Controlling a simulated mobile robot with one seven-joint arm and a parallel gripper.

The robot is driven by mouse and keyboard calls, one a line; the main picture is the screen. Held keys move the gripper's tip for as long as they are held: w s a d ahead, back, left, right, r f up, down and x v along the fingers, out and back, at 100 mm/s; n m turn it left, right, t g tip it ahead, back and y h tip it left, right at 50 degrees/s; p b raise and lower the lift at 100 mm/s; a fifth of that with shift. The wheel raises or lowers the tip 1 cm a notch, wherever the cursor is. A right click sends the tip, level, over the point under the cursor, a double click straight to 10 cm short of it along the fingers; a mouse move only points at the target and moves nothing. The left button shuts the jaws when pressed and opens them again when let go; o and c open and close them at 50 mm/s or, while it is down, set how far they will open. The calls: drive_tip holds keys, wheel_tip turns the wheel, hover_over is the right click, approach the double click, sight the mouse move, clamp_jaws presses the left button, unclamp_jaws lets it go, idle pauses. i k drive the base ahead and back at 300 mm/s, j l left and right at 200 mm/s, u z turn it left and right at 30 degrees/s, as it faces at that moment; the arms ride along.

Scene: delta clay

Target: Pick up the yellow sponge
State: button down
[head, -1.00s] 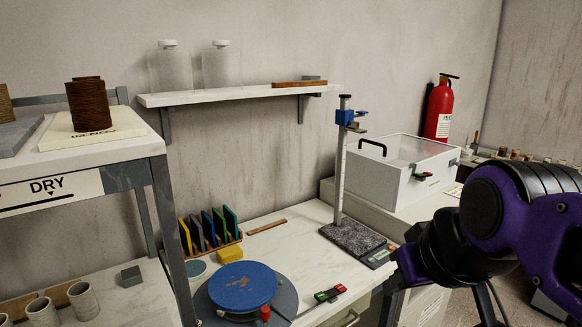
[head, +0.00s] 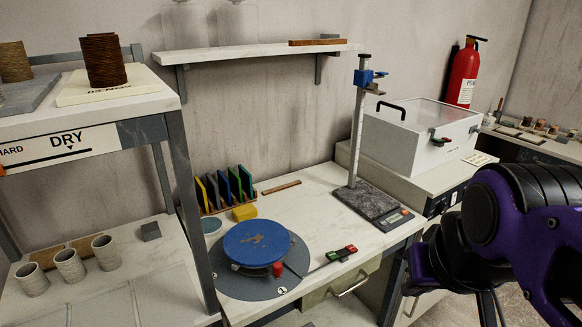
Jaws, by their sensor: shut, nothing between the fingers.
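The yellow sponge (head: 244,213) is a small block lying on the white worktop, just behind the blue round wheel head (head: 257,242). It sits in front of the rack of coloured upright plates (head: 227,188), and its top and front show. My purple and black arm is at the right edge of the head view, well apart from the sponge. My gripper's fingertips do not show in this view.
A height gauge with a blue clamp (head: 367,76) stands on a dark stone base (head: 369,201) right of the sponge. A tool with green and red ends (head: 341,253) lies near the front edge. The grey DRY shelf post (head: 190,200) rises at the left. A wall shelf (head: 250,54) hangs above.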

sight(246, 212)
drive_tip(key=u, duration=1.15)
drive_tip(key=i+l, duration=0.2)
drive_tip(key=l, duration=0.15)
drive_tip(key=i+l, duration=0.2)
drive_tip(key=l, duration=0.15)
drive_tip(key=l+u, duration=0.1)
drive_tip(key=l, duration=0.25)
drive_tip(key=k+l+u, duration=0.1)
drive_tip(key=l, duration=0.2)
drive_tip(key=k+l+u, duration=0.1)
drive_tip(key=l, duration=0.25)
drive_tip(key=i+j+z, duration=0.1)
drive_tip(key=j, duration=0.35)
drive_tip(key=i+j+z, duration=0.15)
drive_tip(key=j, duration=0.35)
